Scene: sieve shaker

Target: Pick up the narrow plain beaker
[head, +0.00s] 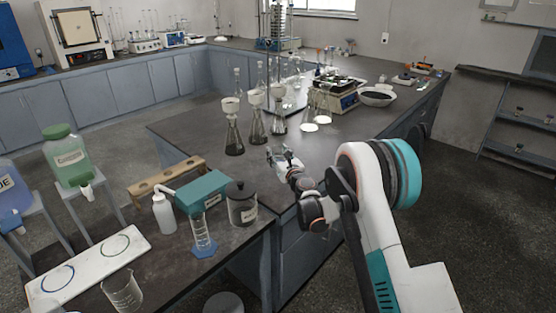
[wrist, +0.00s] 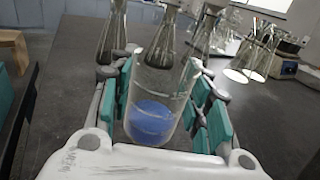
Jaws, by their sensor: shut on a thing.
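A narrow clear glass beaker (wrist: 158,80) stands between my gripper's (wrist: 160,100) two green-padded fingers in the wrist view. The fingers are shut on its sides. A blue patch shows at its lower end; I cannot tell whether it is contents or part of the base. In the head view my gripper (head: 283,156) is over the dark bench, right of the middle, and the beaker is small and partly hidden by the fingers. I cannot tell whether the beaker touches the bench.
Flasks with funnels (head: 234,130) stand just behind my gripper. A lidded jar (head: 241,204), teal box (head: 202,190), measuring cylinder (head: 202,232) and another beaker (head: 122,291) are at the front left. A white board with two rings (head: 88,268) lies there.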

